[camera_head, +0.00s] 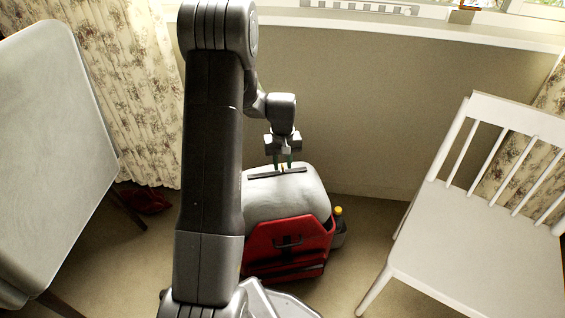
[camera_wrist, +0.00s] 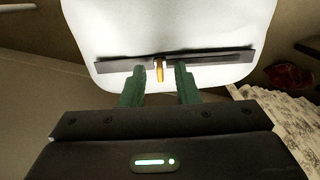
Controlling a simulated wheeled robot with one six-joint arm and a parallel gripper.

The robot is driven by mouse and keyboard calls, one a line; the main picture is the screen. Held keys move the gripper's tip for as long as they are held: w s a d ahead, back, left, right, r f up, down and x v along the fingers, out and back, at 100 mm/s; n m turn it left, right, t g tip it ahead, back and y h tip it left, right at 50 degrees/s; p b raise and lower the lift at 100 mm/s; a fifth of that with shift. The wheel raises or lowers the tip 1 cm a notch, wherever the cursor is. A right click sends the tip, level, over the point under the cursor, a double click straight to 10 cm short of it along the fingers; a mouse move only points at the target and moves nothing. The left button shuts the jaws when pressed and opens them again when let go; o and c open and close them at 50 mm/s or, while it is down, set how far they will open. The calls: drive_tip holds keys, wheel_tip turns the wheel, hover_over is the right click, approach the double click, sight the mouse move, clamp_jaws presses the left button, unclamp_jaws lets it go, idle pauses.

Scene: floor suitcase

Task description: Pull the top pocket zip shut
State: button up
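A red and grey suitcase (camera_head: 290,246) stands on the floor, with a pale grey top (camera_head: 290,200). A dark zip strip (camera_head: 262,174) runs across that top, and the strip also shows in the wrist view (camera_wrist: 215,58). A small brass-coloured zip pull (camera_wrist: 159,70) sits near the middle of the strip. My gripper (camera_head: 283,163) is over the strip, pointing down. In the wrist view its two green fingers (camera_wrist: 159,72) are apart, one on each side of the pull, with gaps visible. Whether the fingertips touch the top cannot be told.
A white chair (camera_head: 475,235) stands at the right and a grey panel-like piece of furniture (camera_head: 55,150) at the left. A grey holder with a yellow-capped item (camera_head: 338,211) sits beside the suitcase. A red item (camera_head: 145,199) lies by the curtain. The wall is close behind.

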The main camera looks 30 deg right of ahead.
clamp_jaws()
drive_tip(key=w+a, duration=0.1)
drive_tip(key=a, duration=0.2)
drive_tip(key=w+a+p, duration=0.1)
drive_tip(key=a, duration=0.2)
drive_tip(key=w+a, duration=0.1)
drive_tip(key=a, duration=0.2)
drive_tip(key=shift+w+a, duration=0.15)
drive_tip(key=shift+w, duration=0.05)
unclamp_jaws()
drive_tip(key=shift+w+a, duration=0.1)
drive_tip(key=shift+a, duration=0.1)
drive_tip(key=shift+p, duration=0.3)
wheel_tip(320, 180, up, 14)
drive_tip(key=p, duration=0.4)
